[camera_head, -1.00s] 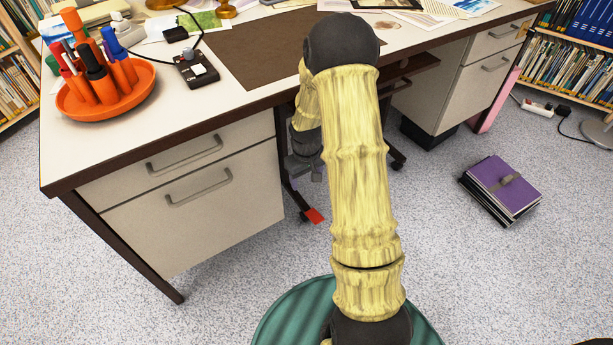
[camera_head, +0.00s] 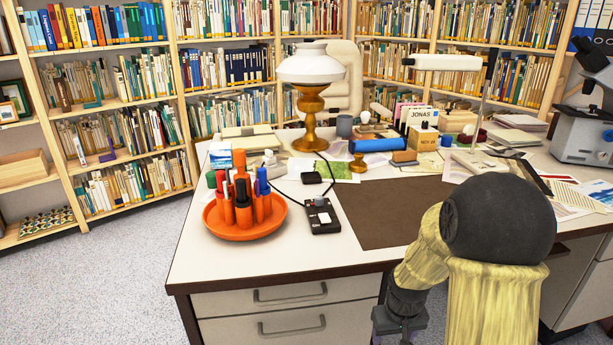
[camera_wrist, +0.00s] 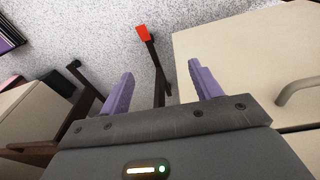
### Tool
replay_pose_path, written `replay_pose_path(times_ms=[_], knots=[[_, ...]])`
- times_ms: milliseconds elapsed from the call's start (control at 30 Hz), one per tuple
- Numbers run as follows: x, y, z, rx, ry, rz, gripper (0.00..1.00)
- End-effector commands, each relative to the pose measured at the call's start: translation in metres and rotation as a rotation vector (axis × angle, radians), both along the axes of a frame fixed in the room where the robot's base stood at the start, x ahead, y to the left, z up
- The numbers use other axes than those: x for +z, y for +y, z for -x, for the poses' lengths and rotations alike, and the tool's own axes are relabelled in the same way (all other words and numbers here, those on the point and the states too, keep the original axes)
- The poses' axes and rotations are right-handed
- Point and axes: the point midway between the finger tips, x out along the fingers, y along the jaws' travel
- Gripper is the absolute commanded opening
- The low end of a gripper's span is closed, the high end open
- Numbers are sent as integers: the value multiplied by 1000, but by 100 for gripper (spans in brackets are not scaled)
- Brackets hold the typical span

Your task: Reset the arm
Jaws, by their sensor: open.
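My arm, with yellow ribbed links and a dark rounded joint, stands at the lower right of the head view, in front of the desk (camera_head: 240,262).
On the desk are an orange tray of pens (camera_head: 245,232), a small black device (camera_head: 321,216), a brown desk mat (camera_head: 375,212) and a lamp (camera_head: 311,75). A microscope (camera_head: 585,125) stands at the right. Bookshelves (camera_head: 175,60) line the back. Open floor (camera_head: 90,270) lies at the left.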

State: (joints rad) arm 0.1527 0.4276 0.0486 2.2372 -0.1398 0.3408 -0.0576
Motion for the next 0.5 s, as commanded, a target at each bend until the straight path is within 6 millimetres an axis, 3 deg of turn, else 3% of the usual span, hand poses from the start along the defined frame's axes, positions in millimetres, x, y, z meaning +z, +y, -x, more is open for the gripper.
replay_pose_path(times_ms=[33,200,500], knots=[[27,8,12,-3,-16,-1,64],[73,27,49,-29,-49,-17,64],[118,46,97,-61,-89,-46,64]])
